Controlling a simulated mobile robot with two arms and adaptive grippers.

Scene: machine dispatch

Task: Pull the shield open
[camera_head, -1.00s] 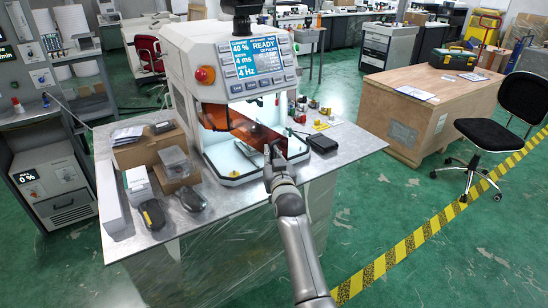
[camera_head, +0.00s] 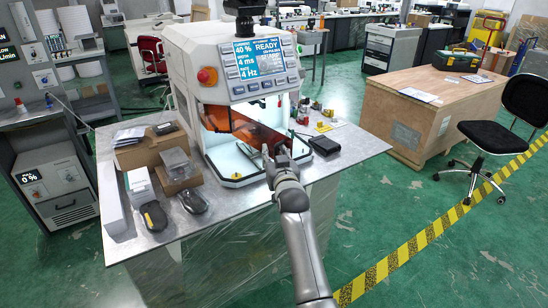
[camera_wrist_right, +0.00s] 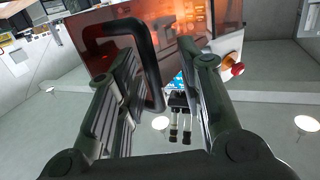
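The shield is an orange see-through panel (camera_head: 262,136) on the front of the white machine (camera_head: 190,62). Its lower part shows over the white work chamber. In the right wrist view the shield (camera_wrist_right: 215,18) fills the top, with a black loop handle (camera_wrist_right: 150,62) on it. My right gripper (camera_head: 274,154) is in front of the shield. In the wrist view the fingers of this gripper (camera_wrist_right: 160,75) are apart, and one bar of the handle lies between them, close to the left finger. I cannot tell whether they touch. My left gripper is not in view.
The machine stands on a metal table (camera_head: 245,200). Cardboard boxes (camera_head: 165,150) and two dark handheld devices (camera_head: 193,201) lie left of it. Small parts and a black box (camera_head: 324,145) lie right. A wooden crate (camera_head: 420,120) and black chair (camera_head: 490,135) stand farther right.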

